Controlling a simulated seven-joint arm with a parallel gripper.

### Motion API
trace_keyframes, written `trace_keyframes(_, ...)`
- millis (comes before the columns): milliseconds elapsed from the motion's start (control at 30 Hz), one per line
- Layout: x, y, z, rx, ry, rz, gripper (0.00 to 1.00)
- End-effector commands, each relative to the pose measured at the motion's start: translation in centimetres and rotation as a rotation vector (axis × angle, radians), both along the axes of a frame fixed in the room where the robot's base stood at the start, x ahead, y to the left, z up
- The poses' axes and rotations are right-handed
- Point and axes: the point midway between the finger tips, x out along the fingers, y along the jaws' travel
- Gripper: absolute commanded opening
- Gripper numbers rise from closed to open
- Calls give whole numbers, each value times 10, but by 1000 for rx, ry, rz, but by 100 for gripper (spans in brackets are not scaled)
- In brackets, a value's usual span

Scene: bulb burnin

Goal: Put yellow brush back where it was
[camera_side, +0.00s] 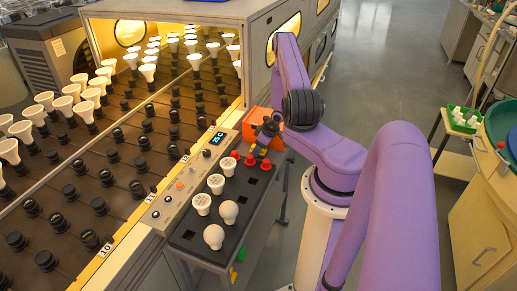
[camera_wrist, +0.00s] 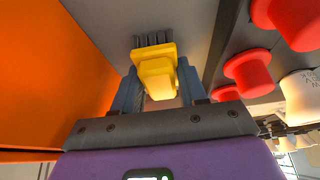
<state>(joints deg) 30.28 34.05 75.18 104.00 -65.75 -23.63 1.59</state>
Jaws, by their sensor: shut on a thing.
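The yellow brush (camera_wrist: 157,75) is between the two blue-grey fingers of my gripper (camera_wrist: 158,88) in the wrist view. My gripper is shut on its yellow body, and its dark bristles point away from the palm. In the side view my gripper (camera_side: 262,142) is low at the far end of the dark bulb cart, beside the orange bin, with a bit of the yellow brush (camera_side: 258,152) showing under it. Whether the bristles touch a surface is hard to tell.
The orange bin (camera_wrist: 45,70) is close on the left in the wrist view. Red knob-like pieces (camera_wrist: 250,72) stand close on the right; they also show on the cart (camera_side: 200,238) in the side view, near several white bulbs (camera_side: 216,184). A control panel (camera_side: 180,186) runs alongside.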

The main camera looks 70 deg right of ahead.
Motion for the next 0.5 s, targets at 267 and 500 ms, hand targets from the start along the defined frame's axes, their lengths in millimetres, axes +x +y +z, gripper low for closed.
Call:
trace_keyframes(267, 0, 0, -2, 0, 0, 1, 64)
trace_keyframes(500, 0, 0, -2, 0, 0, 0, 67)
